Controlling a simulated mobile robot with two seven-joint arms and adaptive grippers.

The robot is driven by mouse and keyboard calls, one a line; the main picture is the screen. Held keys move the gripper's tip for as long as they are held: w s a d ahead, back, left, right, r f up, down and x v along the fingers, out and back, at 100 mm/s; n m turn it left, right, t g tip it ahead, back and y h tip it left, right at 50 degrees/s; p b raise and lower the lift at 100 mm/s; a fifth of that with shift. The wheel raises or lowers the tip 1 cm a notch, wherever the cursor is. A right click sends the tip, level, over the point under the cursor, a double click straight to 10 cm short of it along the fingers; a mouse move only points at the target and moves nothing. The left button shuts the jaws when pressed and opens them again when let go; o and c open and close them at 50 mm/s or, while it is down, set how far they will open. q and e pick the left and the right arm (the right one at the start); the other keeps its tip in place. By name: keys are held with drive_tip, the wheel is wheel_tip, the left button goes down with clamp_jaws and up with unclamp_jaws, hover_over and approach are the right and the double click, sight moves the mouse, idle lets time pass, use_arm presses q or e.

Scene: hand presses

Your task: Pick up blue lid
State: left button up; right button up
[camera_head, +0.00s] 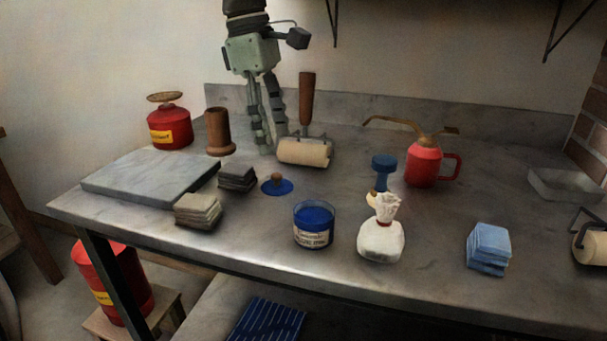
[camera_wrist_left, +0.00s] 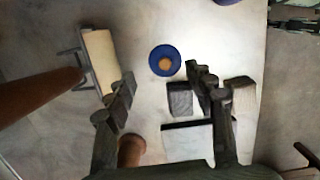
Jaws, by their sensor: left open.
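The blue lid (camera_head: 277,187) is a flat round disc with a small wooden knob. It lies on the grey metal table, left of the open blue jar (camera_head: 314,226). In the left wrist view the lid (camera_wrist_left: 158,53) shows whole, just beyond the gap between the fingertips. My left gripper (camera_head: 267,146) points down behind the lid, beside the cream roller. It is open and empty, and its fingers (camera_wrist_left: 160,76) are spread apart in the left wrist view. My right gripper is not in view.
The roller (camera_head: 304,152) with its upright wooden handle stands right behind the lid. A dark block stack (camera_head: 237,178) lies left of it, near a grey slab (camera_head: 150,176) and wooden cylinder (camera_head: 219,134). A blue-topped tool (camera_head: 383,162) and white bag (camera_head: 381,243) stand right.

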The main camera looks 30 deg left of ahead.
sight(275, 174)
use_arm(q)
drive_tip(key=shift+s+a, duration=0.15)
drive_tip(key=shift+a, duration=0.05)
drive_tip(key=shift+f+y, duration=0.3)
drive_tip(key=f, duration=0.7)
drive_tip(key=shift+d, duration=0.3)
drive_tip(key=shift+s, duration=0.1)
drive_tip(key=c, duration=1.2)
